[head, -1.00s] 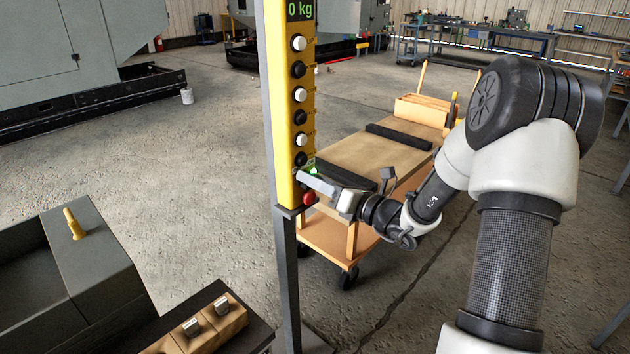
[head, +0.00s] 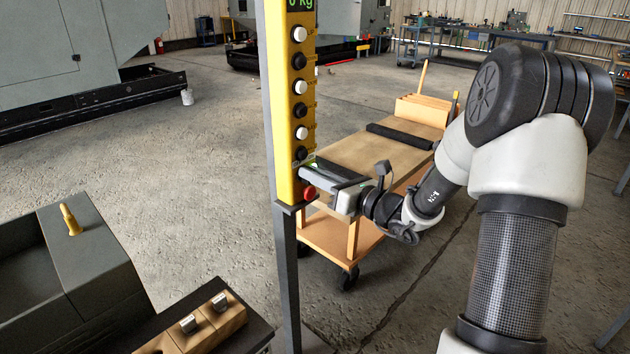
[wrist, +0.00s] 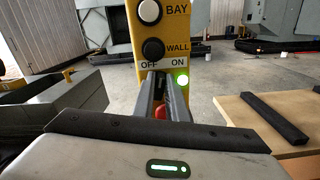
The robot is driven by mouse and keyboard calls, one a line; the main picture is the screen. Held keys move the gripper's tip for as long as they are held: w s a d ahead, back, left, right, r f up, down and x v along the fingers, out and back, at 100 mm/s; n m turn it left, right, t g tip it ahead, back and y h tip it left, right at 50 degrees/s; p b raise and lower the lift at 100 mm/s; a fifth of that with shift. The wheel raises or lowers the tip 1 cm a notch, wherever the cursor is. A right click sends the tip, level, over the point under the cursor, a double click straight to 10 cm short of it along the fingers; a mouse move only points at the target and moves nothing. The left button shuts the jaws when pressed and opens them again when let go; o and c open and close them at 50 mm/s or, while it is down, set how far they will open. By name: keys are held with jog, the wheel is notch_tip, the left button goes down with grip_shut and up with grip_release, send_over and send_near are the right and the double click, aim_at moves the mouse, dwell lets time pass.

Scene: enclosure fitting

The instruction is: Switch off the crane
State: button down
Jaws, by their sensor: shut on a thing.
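The crane's yellow control box (head: 284,120) stands on a grey post, with a column of white and black buttons. In the wrist view its lower part carries an OFF/ON label (wrist: 163,64) with a lit green lamp (wrist: 182,80) beside ON. My gripper (head: 306,168) is at the box's lower face, just above the red button (head: 309,192). In the wrist view my gripper's fingers (wrist: 163,90) are close together under the label, shut on the dark OFF/ON switch, which they mostly hide. The red button shows partly behind them.
A wooden cart (head: 345,235) with black strips on top stands just behind the gripper. A dark grey block (head: 75,265) with a yellow peg and a wooden holder (head: 205,325) are at lower left. Open floor lies left of the post.

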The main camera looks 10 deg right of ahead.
jog(key=n+b, duration=0.2)
jog(key=b, duration=0.1)
jog(key=n+b, duration=0.6)
jog(key=shift+s+a+f, duration=0.2)
jog(key=shift+a, duration=0.1)
jog(key=shift+r+n+b, duration=0.1)
jog(key=shift+n+b, duration=0.2)
jog(key=shift+n, duration=0.1)
jog(key=c, duration=1.8)
grip_release()
jog(key=shift+o, duration=0.2)
jog(key=p+v, duration=0.2)
jog(key=v, duration=1.5)
jog(key=shift+s+d+p, duration=0.15)
jog(key=shift+s+p, duration=0.05)
jog(key=shift+p, duration=0.1)
